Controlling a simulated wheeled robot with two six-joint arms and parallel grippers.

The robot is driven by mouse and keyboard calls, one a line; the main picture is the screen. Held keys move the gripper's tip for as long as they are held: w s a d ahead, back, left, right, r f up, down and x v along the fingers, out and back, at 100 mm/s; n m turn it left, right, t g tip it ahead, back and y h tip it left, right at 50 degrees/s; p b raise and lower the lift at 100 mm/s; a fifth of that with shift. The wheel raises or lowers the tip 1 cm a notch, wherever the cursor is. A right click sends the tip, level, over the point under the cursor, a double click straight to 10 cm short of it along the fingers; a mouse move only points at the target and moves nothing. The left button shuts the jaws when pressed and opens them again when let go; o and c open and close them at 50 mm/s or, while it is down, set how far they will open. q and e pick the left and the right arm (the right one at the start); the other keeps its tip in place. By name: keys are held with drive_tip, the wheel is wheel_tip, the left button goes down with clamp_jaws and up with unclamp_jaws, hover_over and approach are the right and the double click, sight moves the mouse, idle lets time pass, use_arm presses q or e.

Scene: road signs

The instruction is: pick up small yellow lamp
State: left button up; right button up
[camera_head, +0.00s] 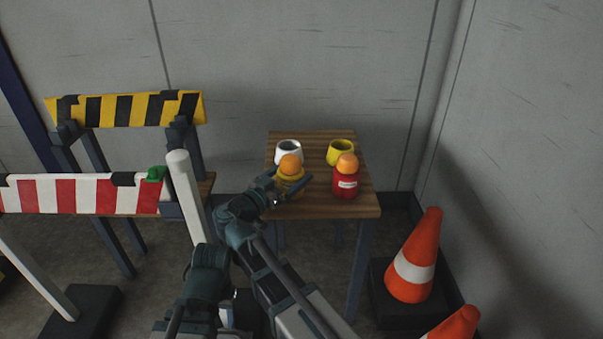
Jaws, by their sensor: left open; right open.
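The small yellow lamp (290,162) has an orange dome on a yellow base. My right gripper is not in view.
A red lamp (345,187) with an orange dome stands just right on the table (316,206). Striped barriers (84,194) are left; an orange cone (415,262) is right.

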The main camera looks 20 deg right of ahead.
drive_tip(key=shift+c, duration=0.7)
drive_tip(key=c, duration=1.2)
use_arm(q)
drive_tip(key=shift+r, duration=0.15)
use_arm(e)
drive_tip(key=shift+r, duration=0.15)
drive_tip(key=shift+c, duration=0.2)
